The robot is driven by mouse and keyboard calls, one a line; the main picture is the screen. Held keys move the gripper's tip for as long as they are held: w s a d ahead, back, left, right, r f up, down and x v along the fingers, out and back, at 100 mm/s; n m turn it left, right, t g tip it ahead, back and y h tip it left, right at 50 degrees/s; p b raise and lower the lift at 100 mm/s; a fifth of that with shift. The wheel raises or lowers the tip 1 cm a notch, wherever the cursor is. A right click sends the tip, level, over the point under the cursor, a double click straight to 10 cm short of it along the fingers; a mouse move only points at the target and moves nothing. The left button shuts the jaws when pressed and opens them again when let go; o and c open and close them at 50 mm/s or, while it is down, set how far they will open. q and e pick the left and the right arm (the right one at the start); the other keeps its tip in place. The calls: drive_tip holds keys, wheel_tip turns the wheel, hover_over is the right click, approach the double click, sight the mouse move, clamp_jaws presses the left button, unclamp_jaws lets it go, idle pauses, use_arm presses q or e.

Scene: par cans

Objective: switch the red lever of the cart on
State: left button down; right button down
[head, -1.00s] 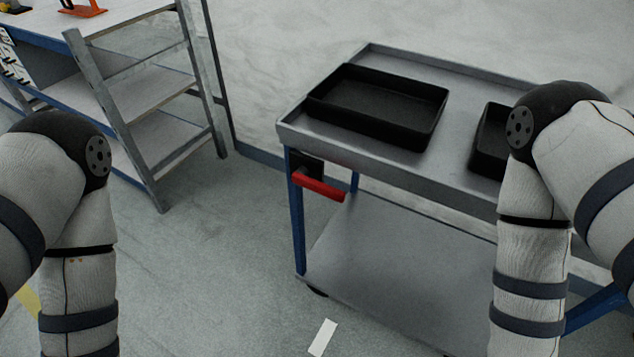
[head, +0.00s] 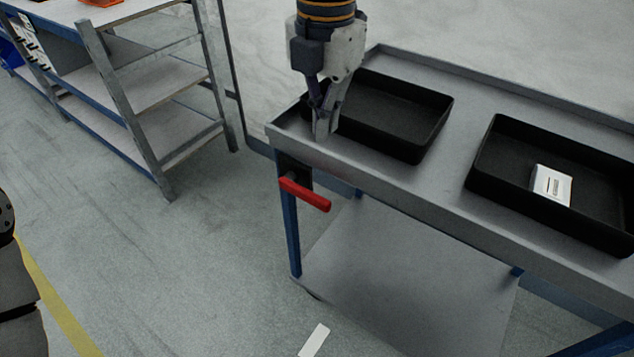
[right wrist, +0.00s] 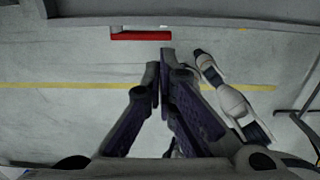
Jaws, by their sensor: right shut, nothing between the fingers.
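The cart (head: 420,195) has a grey top and blue legs. Its red lever (head: 305,194) sticks out from a dark mount under the left end of the top and slopes slightly down to the right. My right gripper (head: 322,137) is shut and empty, pointing down over the cart's left corner, above the lever and apart from it. In the right wrist view the red lever (right wrist: 141,36) lies beyond the shut fingertips (right wrist: 162,60). My left gripper is out of the head view; only part of my left arm shows at the left edge.
Two black trays stand on the cart, a left one (head: 437,130) and a right one (head: 480,180) holding a white box (head: 551,185). A shelf unit (head: 150,90) stands at the left. The floor left of the cart is clear.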

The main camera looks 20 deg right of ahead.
sight(321, 197)
drive_tip(key=shift+f, duration=0.1)
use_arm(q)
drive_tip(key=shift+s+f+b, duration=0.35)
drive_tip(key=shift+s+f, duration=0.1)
use_arm(e)
wheel_tip(321, 197, down, 14)
drive_tip(key=shift+r, duration=0.1)
